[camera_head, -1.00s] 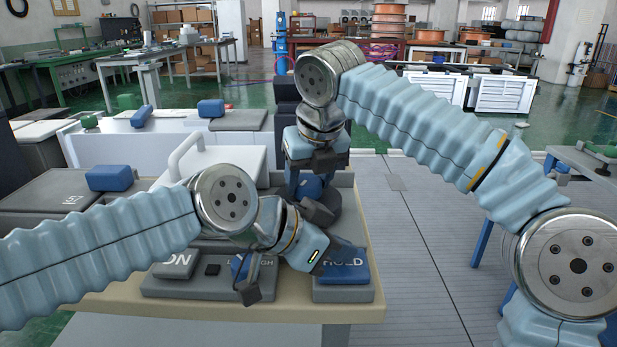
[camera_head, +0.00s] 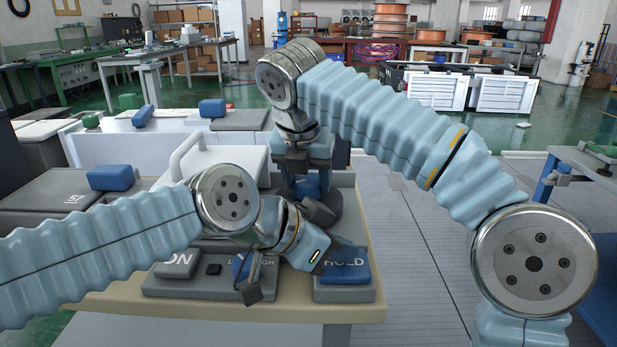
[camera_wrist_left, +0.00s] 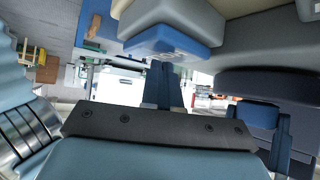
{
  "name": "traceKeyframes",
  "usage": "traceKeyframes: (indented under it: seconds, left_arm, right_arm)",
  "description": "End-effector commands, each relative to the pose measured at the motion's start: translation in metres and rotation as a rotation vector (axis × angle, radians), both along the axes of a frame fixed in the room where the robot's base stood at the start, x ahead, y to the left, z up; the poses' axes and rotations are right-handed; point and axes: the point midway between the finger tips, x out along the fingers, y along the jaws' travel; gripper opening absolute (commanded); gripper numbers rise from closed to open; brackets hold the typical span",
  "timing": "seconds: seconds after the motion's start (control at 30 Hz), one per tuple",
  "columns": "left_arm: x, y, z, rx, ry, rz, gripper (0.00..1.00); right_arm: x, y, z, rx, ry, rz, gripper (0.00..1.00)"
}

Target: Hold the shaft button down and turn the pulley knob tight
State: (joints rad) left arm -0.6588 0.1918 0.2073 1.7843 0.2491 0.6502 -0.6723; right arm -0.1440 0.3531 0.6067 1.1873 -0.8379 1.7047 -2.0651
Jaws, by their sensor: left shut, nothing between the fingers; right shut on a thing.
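The blue shaft button (camera_head: 346,267), marked HOLD, sits on a dark grey block at the bench's front right corner. My left gripper (camera_head: 322,263) is at its left edge, shut and empty. In the left wrist view its closed fingers (camera_wrist_left: 163,86) reach the blue button (camera_wrist_left: 170,41); I cannot tell how far it is pressed. The blue pulley knob (camera_head: 309,187) stands on a dark round pulley (camera_head: 328,208) behind. My right gripper (camera_head: 302,172) points down and is shut on the knob, hiding part of it.
A white housing with a handle (camera_head: 188,155) stands behind my left arm. Grey floor (camera_head: 420,260) is open to the right of the bench.

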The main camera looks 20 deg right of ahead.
Motion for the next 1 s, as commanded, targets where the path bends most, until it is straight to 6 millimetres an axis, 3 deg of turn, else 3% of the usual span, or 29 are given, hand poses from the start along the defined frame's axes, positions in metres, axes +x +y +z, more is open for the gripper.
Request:
traceKeyframes:
  seconds: [0.7,1.0]
  left_arm:
    - [-0.0005,-0.0001,-0.0021,0.003,0.004,-0.002,0.0]
    - [-0.0005,0.0,-0.0021,0.003,0.004,-0.002,0.0]
  right_arm:
    - [0.0033,0.0038,-0.0007,0.0,0.0,-0.668,0.26]
    - [0.0048,0.0038,-0.003,-0.006,0.006,-0.832,0.26]
